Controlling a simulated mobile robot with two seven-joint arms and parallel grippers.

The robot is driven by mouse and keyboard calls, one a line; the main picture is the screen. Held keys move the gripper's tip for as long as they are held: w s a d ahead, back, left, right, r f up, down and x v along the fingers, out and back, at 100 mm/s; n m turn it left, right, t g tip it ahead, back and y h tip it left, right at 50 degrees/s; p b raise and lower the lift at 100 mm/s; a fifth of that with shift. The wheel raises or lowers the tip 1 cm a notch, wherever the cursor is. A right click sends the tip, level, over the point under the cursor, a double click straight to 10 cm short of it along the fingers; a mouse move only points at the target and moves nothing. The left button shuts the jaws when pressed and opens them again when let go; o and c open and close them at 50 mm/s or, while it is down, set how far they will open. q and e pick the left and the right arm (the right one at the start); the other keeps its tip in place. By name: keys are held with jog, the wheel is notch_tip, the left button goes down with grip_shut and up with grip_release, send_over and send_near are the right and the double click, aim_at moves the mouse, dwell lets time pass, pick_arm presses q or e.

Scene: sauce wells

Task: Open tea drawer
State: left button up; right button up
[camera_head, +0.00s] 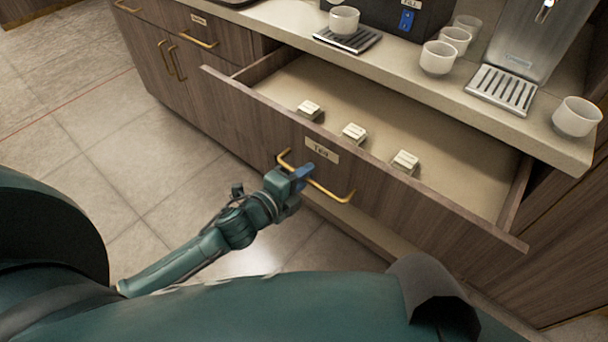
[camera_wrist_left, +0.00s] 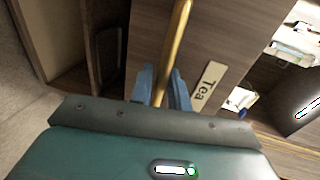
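The tea drawer (camera_head: 253,111) is wood-fronted and stands well out from the counter, its pale inside showing. Its front has a "Tea" label (camera_head: 321,150), which also shows in the left wrist view (camera_wrist_left: 208,86). A long brass handle (camera_head: 335,194) runs across the front below the label. My left gripper (camera_head: 303,172) is at this handle. In the left wrist view, the blue fingers (camera_wrist_left: 163,88) sit on both sides of the brass bar (camera_wrist_left: 177,40) and appear shut on it. My right gripper is not in view.
Several small pale boxes (camera_head: 353,132) lie in the drawer. Above it, the counter (camera_head: 395,77) holds several white cups (camera_head: 438,58), drip trays (camera_head: 502,90) and machines. Closed cabinets with brass handles stand to the left. The tiled floor (camera_head: 90,165) before them is clear.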

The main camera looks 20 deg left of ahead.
pick_arm(q)
jog(key=shift+o, duration=0.8)
jog(key=v, duration=1.3)
jog(key=shift+s, duration=0.1)
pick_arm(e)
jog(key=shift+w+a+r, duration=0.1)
